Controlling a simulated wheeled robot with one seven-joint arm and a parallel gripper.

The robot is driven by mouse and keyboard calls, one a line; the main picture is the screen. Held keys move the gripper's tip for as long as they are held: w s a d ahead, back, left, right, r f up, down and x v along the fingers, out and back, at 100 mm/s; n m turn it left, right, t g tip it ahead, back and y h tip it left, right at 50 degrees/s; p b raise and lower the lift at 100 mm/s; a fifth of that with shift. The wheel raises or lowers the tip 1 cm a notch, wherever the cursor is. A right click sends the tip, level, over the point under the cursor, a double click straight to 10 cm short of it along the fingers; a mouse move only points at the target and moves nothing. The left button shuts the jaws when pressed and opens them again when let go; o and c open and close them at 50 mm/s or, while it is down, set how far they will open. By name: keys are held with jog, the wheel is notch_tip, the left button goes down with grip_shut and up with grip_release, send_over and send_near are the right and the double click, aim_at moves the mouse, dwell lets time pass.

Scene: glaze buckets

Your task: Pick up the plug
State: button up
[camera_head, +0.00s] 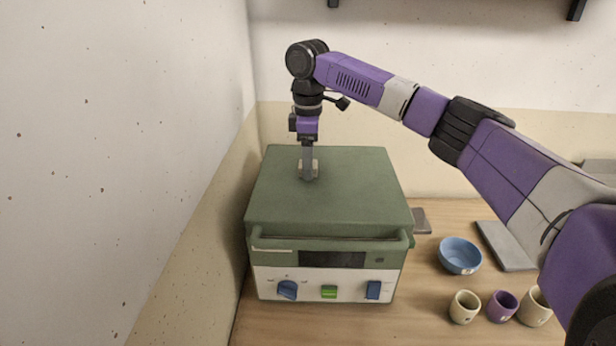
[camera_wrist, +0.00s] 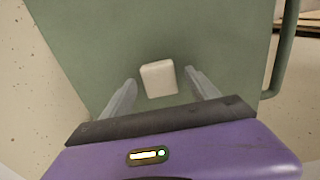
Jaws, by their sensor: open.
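The plug is a small cream-white block (camera_wrist: 158,78) on the flat top of a green kiln-like box (camera_head: 350,205). In the head view only its edges (camera_head: 315,165) show beside the fingers. My gripper (camera_head: 308,176) points straight down over the box top at the plug. In the wrist view its two grey fingers are apart, one on each side of the plug, with gaps visible between them and it. The fingers are open and hold nothing. I cannot tell exactly how high the fingertips are above the top.
The box stands beside the left wall, with a front handle (camera_head: 330,243) and knobs below. To its right on the wooden counter (camera_head: 420,300) are a blue bowl (camera_head: 460,256), several small cups, including a purple one (camera_head: 502,306), and a grey slab (camera_head: 506,246). The box top around the plug is clear.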

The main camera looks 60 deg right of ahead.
grip_shut()
jog(key=shift+r, duration=0.15)
dwell(0.4)
notch_tip(320, 180, up, 20)
dwell(0.4)
jog(key=shift+r, duration=0.1)
dwell(0.4)
notch_tip(320, 180, up, 8)
jog(key=p, duration=1)
dwell(0.9)
